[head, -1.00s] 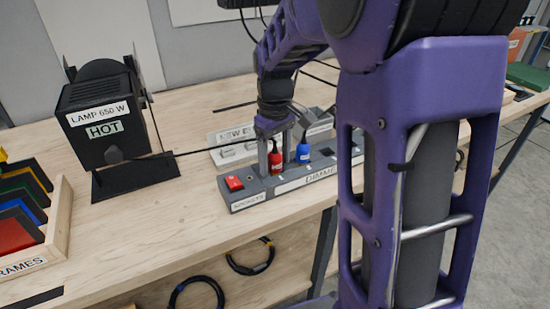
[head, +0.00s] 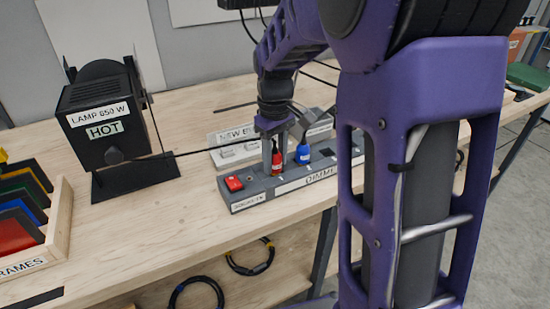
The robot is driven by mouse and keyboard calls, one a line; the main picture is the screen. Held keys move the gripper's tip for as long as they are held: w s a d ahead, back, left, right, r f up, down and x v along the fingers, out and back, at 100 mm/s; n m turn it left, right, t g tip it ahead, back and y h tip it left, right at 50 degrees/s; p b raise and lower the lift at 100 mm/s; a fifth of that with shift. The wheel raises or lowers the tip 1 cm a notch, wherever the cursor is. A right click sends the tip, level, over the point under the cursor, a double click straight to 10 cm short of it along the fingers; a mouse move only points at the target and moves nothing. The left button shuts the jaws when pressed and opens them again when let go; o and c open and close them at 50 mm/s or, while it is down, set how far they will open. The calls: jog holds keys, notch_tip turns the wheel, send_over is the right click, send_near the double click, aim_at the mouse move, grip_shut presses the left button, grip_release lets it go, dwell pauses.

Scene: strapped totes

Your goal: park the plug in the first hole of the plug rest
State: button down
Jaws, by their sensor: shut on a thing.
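A red plug (head: 277,163) stands upright at the dark grey socket strip (head: 250,202), just right of its red switch (head: 234,183). My gripper (head: 275,152) points down from above, shut on the red plug. A blue plug (head: 303,154) stands beside it to the right on the same strip. A black cable runs from the lamp toward the plug at my gripper.
A black lamp (head: 104,115) marked HOT stands left on the bench. A wooden rack of coloured frames (head: 58,222) is at the front left. Bare bench (head: 170,215) lies left of the strip.

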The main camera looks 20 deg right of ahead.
aim_at(275, 153)
jog(key=shift+r+p, duration=2)
jog(key=shift+r, duration=0.5)
